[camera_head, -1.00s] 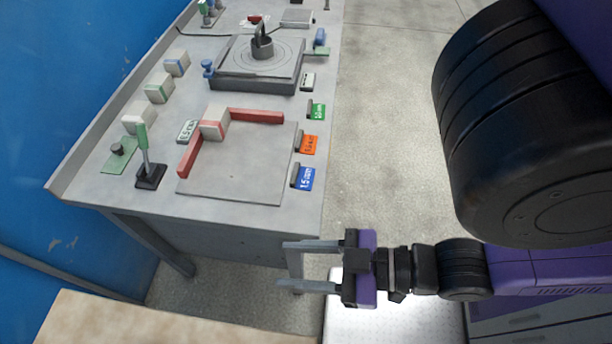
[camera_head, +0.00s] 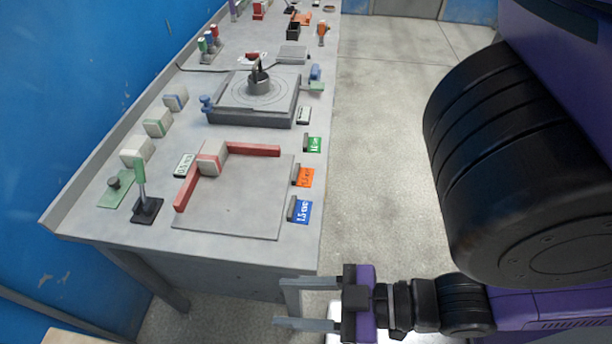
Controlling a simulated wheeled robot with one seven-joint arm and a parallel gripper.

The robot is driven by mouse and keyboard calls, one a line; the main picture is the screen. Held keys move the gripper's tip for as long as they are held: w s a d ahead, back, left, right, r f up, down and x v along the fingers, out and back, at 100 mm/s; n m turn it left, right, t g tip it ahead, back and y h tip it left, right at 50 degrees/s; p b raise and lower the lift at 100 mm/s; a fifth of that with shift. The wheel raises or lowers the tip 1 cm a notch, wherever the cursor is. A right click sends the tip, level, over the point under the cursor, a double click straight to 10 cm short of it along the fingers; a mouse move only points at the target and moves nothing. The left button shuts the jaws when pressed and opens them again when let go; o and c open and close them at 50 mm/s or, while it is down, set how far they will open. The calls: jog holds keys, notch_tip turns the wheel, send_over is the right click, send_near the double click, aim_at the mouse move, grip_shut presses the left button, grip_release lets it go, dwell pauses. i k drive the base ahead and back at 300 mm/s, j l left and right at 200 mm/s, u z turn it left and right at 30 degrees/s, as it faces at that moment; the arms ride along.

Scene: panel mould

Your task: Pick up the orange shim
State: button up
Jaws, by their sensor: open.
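The orange shim (camera_head: 305,177) is a small flat tag with white lettering at the right edge of the grey bench. A small dark block stands at its left end. It sits between a green shim (camera_head: 314,145) and a blue shim (camera_head: 302,212). My gripper (camera_head: 279,303) is open and empty, below and in front of the bench's near edge in the picture. It is well apart from the orange shim.
The grey bench (camera_head: 105,210) carries a flat plate with red rails (camera_head: 255,150), pale blocks (camera_head: 138,151), a green-handled clamp (camera_head: 140,180) and a round fixture (camera_head: 262,88). A blue wall (camera_head: 60,110) is at left. Open floor (camera_head: 375,150) lies right of the bench.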

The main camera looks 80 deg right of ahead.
aim_at(302, 177)
jog(key=k+l, duration=0.3)
jog(key=k, duration=0.15)
jog(key=k+l, duration=0.35)
jog(key=k+j+z, duration=0.05)
jog(key=k, duration=0.05)
